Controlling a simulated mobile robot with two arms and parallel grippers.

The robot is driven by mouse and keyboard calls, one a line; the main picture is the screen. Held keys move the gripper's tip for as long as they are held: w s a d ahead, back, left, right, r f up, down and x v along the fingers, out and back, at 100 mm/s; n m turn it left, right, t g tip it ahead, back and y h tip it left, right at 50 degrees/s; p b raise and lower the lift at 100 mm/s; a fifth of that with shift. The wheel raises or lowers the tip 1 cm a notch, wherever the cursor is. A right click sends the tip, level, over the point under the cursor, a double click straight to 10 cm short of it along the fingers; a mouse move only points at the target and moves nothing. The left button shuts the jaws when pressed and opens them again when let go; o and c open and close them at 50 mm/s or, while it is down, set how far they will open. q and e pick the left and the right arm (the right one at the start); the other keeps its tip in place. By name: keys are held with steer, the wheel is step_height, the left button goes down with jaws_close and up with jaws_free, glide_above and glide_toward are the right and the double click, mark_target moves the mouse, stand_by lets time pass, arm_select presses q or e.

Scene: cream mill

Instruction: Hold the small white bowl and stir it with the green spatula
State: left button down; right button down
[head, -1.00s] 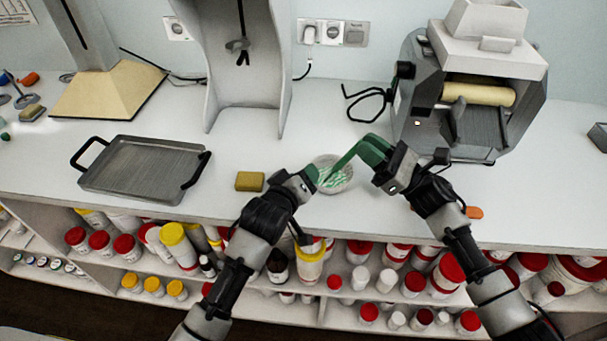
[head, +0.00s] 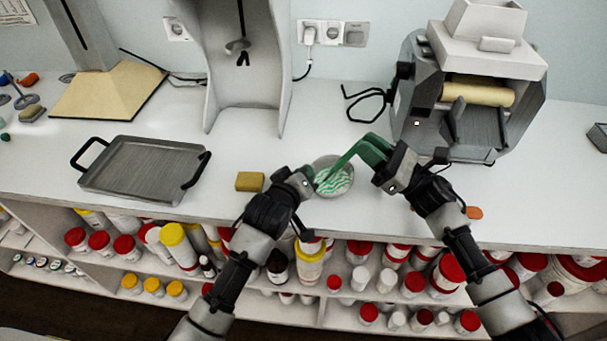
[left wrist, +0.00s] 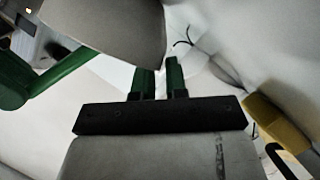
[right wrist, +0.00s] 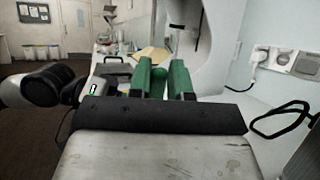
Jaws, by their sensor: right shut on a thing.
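The small white bowl (head: 346,192) stands near the counter's front edge, with white and green streaks inside. The green spatula (head: 345,161) slants down to the left, its lower end in the bowl. My right gripper (head: 374,151) is shut on the spatula's handle, right of and above the bowl; the handle shows between its green fingers in the right wrist view (right wrist: 159,82). My left gripper (head: 312,176) is at the bowl's left rim.
A yellow sponge (head: 250,181) lies left of the bowl. A metal tray (head: 145,168) with black handles is farther left. A roller machine (head: 470,95) stands at the back right. Shelves of jars (head: 310,262) are below the counter's edge. The counter between tray and back stand is clear.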

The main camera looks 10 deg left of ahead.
steer(key=shift+s+d+f, duration=0.1)
steer(key=shift+d+f, duration=0.05)
steer(key=shift+f, duration=0.05)
steer(key=shift+s+d+r, duration=0.2)
steer(key=shift+s+d, duration=0.15)
steer(key=shift+d, duration=0.35)
steer(key=shift+s+d+r, duration=0.2)
steer(key=shift+d+r, duration=0.1)
steer(key=shift+d, duration=0.1)
